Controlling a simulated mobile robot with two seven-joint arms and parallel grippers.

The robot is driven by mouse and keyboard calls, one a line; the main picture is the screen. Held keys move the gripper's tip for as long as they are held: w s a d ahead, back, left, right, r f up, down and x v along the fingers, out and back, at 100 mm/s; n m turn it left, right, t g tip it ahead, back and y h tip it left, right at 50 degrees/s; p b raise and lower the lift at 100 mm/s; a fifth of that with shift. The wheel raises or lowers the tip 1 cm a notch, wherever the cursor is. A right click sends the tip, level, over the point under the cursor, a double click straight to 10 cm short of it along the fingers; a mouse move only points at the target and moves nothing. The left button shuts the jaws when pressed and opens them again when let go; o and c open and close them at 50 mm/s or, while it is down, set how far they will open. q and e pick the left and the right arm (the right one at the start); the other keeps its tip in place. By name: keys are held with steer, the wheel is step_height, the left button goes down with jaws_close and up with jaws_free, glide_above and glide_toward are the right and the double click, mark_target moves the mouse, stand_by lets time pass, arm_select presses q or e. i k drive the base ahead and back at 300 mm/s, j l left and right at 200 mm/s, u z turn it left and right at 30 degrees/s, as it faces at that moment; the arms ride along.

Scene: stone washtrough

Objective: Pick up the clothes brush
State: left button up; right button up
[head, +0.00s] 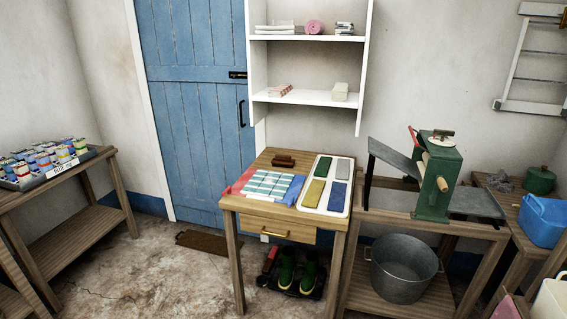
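A dark brown brush (284,160), which looks like the clothes brush, lies at the back of the small wooden table (280,222) in the middle of the head view. It is small here, and I cannot make out its bristles. It lies behind a red and blue cloth (298,187) that carries rows of pale tiles, and left of a white tray (324,211) with coloured pads in it. Nothing covers the brush. Neither of my grippers shows in the head view.
A green mangle (437,180) stands on the bench to the right, above a metal tub (403,268). Dark boots (297,272) stand under the table. White shelves (308,98) hang behind it. A rack of jars (45,160) is at left. The floor in front-left is clear.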

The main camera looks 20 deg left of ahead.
mark_target(279, 161)
steer(key=i+j+z, duration=0.1)
steer(key=j, duration=0.2)
steer(key=i+j, duration=0.25)
steer(key=i+j+z, duration=0.15)
steer(key=j, duration=0.3)
steer(key=i+j, duration=0.15)
steer(key=j, duration=0.2)
steer(key=i+j+z, duration=0.15)
steer(key=j, duration=0.2)
steer(key=i+j+z, duration=0.1)
steer(key=j, duration=0.25)
